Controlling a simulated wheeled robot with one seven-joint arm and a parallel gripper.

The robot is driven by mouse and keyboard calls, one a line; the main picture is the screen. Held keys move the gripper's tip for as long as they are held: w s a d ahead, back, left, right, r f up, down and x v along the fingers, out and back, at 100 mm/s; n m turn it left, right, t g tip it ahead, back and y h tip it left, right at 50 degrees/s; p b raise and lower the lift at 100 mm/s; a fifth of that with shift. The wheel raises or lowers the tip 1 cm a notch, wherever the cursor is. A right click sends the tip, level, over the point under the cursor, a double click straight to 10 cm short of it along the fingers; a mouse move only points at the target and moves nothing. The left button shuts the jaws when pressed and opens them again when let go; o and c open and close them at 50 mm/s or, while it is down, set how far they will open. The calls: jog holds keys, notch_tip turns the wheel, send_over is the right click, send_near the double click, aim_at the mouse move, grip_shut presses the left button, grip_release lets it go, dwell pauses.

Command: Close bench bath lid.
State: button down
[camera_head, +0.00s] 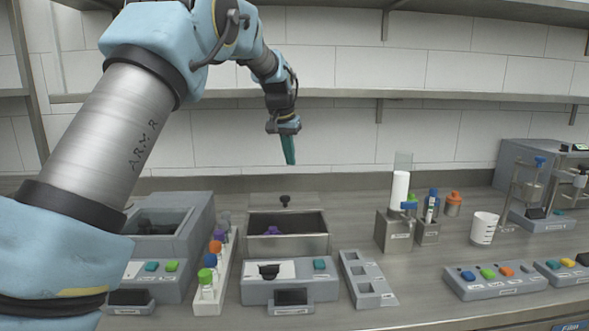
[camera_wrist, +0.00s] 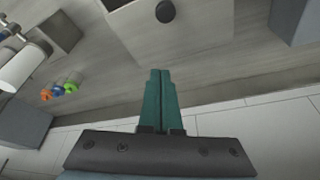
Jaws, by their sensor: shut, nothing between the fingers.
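The bench bath (camera_head: 327,243) is a grey metal box with an open basin at the middle of the bench. A purple-capped item sits inside it. Its lid (camera_head: 310,201) is raised at the back edge, leaving the basin uncovered. A dark round knob (camera_head: 284,200) is on the lid; the knob also shows at the top of the wrist view (camera_wrist: 165,11). My gripper (camera_head: 290,163) has teal fingers pointing down, above and behind the lid, apart from it. In the wrist view the fingers (camera_wrist: 160,72) are together and empty, pointing toward the knob.
A larger grey bath (camera_head: 203,220) stands left, partly behind my arm. A rack of coloured-cap tubes (camera_head: 229,265) lies between the baths. A metal block with a white cylinder (camera_head: 399,190) stands right of the bath. A shelf (camera_head: 345,94) runs along the wall behind.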

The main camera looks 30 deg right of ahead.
jog(key=p, duration=0.3)
send_over(288, 204)
jog(key=w+d, duration=0.3)
jog(key=f, duration=0.7)
jog(key=shift+s+d+f, duration=0.15)
jog(key=shift+s+f, duration=0.1)
jog(key=shift+f, duration=0.15)
jog(key=shift+s+a+f, duration=0.15)
jog(key=shift+a+f, duration=0.1)
jog(key=shift+s+a+p, duration=0.45)
jog(key=shift+s+a, duration=0.2)
jog(key=shift+a, duration=0.15)
jog(key=shift+s+a+f, duration=0.35)
jog(key=shift+a, duration=0.15)
